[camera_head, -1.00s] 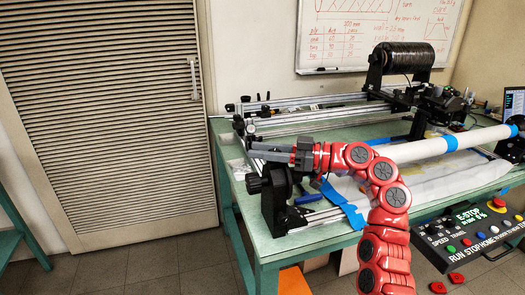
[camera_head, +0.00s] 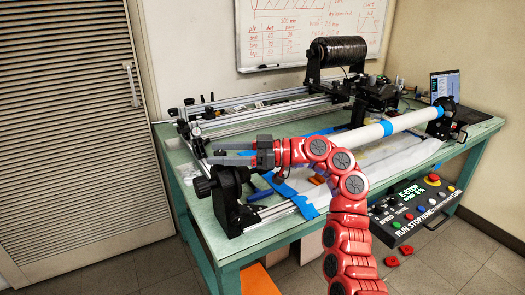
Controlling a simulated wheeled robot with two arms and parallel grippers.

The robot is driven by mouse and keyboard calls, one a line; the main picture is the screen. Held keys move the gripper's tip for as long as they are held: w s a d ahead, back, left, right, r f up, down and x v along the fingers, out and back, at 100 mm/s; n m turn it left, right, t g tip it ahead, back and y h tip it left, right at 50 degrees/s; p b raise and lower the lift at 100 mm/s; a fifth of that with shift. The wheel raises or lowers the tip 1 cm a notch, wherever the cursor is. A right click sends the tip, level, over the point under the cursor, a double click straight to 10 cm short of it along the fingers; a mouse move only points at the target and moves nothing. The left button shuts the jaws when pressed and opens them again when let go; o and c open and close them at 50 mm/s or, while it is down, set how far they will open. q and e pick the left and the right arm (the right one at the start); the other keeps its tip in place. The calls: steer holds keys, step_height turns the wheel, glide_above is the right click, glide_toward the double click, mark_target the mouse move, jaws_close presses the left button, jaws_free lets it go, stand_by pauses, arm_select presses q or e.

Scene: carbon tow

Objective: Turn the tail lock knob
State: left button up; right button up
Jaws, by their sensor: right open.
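A black tailstock (camera_head: 231,205) stands at the near left end of the winding rig. A black ribbed knob (camera_head: 203,187) sticks out from its left side; I take it for the tail lock knob. My right gripper (camera_head: 211,157) reaches in from the right on the red arm. Its grey fingers are open and empty, pointing left. In the picture they lie just above the knob and tailstock, apart from the knob; the depth gap is hard to judge. My left gripper is not in view.
The green table (camera_head: 240,248) carries metal rails, a white tube (camera_head: 350,138) with blue bands and a black spool (camera_head: 337,50) at the back. A control box (camera_head: 415,208) is at the right front. Blue tape strips lie near the tailstock. A slatted door (camera_head: 70,130) is at left.

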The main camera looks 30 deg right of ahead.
steer(key=v, duration=1.3)
steer(key=shift+s+d, duration=0.2)
steer(key=shift+d, duration=0.15)
